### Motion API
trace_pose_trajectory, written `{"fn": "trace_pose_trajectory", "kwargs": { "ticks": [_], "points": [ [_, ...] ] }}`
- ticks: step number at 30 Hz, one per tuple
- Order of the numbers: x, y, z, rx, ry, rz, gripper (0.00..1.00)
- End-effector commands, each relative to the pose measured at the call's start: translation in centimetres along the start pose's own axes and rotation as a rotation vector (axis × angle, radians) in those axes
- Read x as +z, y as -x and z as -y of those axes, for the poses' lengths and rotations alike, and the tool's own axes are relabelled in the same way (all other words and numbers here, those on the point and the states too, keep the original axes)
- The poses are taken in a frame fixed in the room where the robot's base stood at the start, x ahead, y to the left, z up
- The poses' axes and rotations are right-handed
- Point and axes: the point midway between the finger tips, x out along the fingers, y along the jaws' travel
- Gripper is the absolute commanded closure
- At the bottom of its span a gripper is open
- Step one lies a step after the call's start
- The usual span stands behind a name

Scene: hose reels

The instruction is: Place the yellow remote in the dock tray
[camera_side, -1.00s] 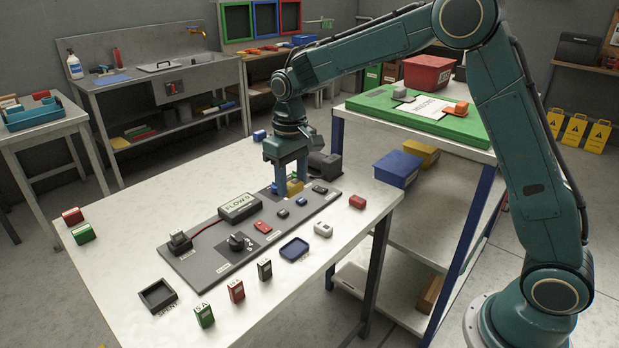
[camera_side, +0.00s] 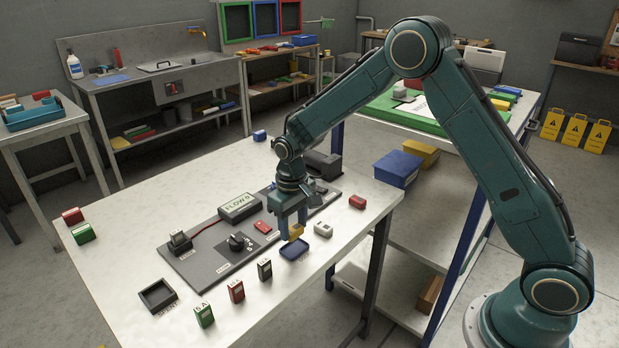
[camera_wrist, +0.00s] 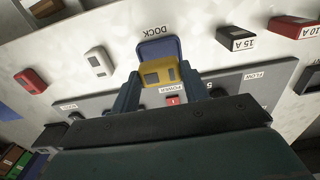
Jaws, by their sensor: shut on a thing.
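My gripper (camera_side: 291,228) is shut on the yellow remote (camera_side: 296,232), in the side view just behind the dock tray and appearing a little above it. The dock tray (camera_side: 294,250) is a small blue tray with a raised rim on the white table. In the wrist view the yellow remote (camera_wrist: 160,75) sits between the two fingers of my gripper (camera_wrist: 168,90). It overlaps the near part of the blue dock tray (camera_wrist: 157,46), beside the DOCK label. I cannot tell whether the remote touches the tray.
A white remote-like block (camera_side: 323,229) stands right of the tray, and a red one (camera_side: 357,202) is farther right. Labelled fuse blocks, one black (camera_side: 265,269), stand to the left.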

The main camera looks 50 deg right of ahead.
Motion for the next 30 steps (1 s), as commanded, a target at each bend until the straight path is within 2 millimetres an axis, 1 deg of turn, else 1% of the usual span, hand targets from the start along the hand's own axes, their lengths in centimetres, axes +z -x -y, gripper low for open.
{"fn": "trace_pose_trajectory", "kwargs": {
  "ticks": [4, 9, 12, 27, 28, 29, 30],
  "points": [
    [0.1, -1.1, 0.0, 0.000, 0.000, 0.003, 0.77],
    [0.1, -3.1, 0.0, 0.000, 0.000, 0.004, 0.77],
    [0.1, -3.9, 0.0, 0.000, 0.000, 0.003, 0.77],
    [0.1, -4.5, 0.0, 0.000, 0.000, 0.001, 0.77],
    [0.0, -4.5, 0.0, 0.000, 0.000, 0.001, 0.50],
    [0.0, -4.5, 0.0, 0.000, 0.000, 0.001, 0.44],
    [0.1, -4.5, 0.0, 0.000, 0.000, 0.001, 0.36]
  ]
}}
